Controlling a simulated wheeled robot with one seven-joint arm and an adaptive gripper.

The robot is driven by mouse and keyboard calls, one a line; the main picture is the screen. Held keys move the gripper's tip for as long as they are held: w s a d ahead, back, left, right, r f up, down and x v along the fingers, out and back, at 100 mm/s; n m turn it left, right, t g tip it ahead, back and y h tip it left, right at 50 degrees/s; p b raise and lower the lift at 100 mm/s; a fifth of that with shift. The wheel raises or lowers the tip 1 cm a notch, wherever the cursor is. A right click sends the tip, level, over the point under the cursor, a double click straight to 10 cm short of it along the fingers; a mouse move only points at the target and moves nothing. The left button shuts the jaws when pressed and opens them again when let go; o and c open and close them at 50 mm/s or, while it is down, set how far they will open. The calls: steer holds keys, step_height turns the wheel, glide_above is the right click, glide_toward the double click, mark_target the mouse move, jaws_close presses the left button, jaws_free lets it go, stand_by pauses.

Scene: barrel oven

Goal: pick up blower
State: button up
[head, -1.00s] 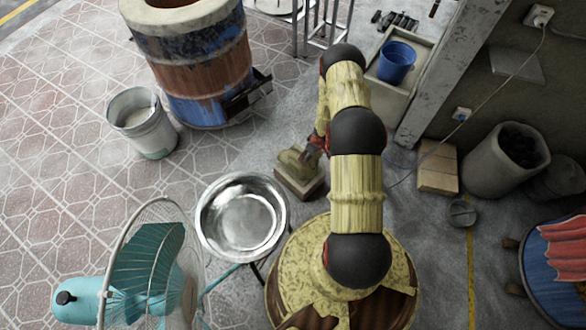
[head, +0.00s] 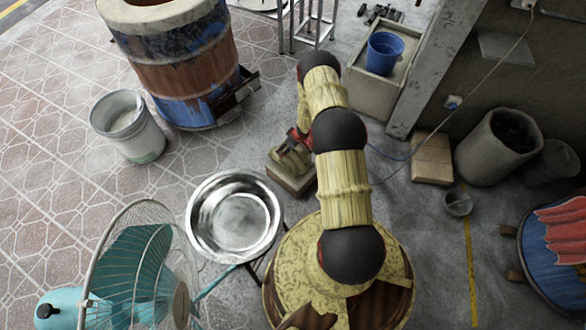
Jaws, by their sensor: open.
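A small olive-yellow device, which looks like the blower (head: 284,161), sits on top of a low box (head: 289,182) on the floor, near the centre of the head view. My gripper (head: 297,146), with red parts, is open and right at the blower, overlapping it from above and to the right. My arm hides part of the gripper, and the fingers are too small to tell whether they touch the blower.
A steel basin (head: 236,217) on a stand and a teal fan (head: 135,275) stand at left. The barrel oven (head: 180,60) and a white bucket (head: 128,128) are behind. A blue bucket (head: 383,53), cardboard box (head: 432,158) and bin (head: 497,148) lie right.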

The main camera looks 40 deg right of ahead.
steer(key=shift+w+f, duration=0.15)
steer(key=shift+f, duration=0.1)
steer(key=shift+r, duration=0.1)
steer(key=shift+c, duration=1.2)
steer(key=c, duration=1.5)
